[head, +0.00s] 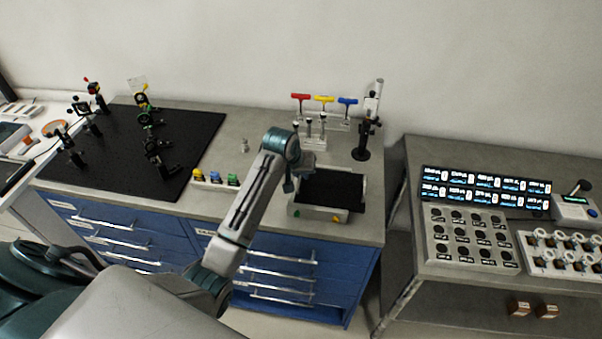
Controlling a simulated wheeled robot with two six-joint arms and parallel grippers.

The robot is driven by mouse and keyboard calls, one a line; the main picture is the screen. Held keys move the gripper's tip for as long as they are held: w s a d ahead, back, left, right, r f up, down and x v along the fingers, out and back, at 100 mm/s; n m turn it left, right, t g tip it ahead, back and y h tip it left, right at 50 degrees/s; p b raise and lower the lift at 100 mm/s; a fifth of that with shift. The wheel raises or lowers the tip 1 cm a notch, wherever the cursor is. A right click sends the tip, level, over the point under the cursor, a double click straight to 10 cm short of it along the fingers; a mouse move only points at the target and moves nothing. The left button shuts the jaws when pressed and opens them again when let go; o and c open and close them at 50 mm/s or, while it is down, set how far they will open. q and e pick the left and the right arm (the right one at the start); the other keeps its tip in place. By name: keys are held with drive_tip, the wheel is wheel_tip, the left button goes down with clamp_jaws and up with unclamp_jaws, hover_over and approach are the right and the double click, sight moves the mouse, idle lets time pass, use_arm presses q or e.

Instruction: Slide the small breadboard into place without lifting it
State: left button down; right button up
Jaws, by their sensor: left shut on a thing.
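The small breadboard (333,187) is a black board lying flat in a pale grey frame (315,214) near the right end of the bench. The frame has a green and a yellow mark on its front face. My left gripper (290,186) points down at the board's left edge and is shut on it. The fingers are small here, and the arm hides part of the board's left side and back left corner. I cannot tell whether the board is fully seated. My right gripper is not in view.
Red, yellow and blue T-handled tools (324,99) stand in a rack behind the board. A black-based post (361,153) stands at the back right. A large black breadboard (190,140) with optics lies left. Small coloured pieces (215,178) sit near the front edge.

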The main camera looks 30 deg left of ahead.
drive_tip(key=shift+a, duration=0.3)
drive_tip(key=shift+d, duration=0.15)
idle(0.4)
use_arm(q)
drive_tip(key=shift+w+r, duration=0.1)
drive_tip(key=shift+r, duration=0.05)
drive_tip(key=shift+a, duration=0.1)
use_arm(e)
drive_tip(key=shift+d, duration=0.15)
use_arm(q)
drive_tip(key=shift+a, duration=0.1)
drive_tip(key=shift+s+a, duration=0.3)
drive_tip(key=shift+a, duration=0.5)
drive_tip(key=shift+s+a, duration=0.2)
drive_tip(key=shift+a, duration=0.3)
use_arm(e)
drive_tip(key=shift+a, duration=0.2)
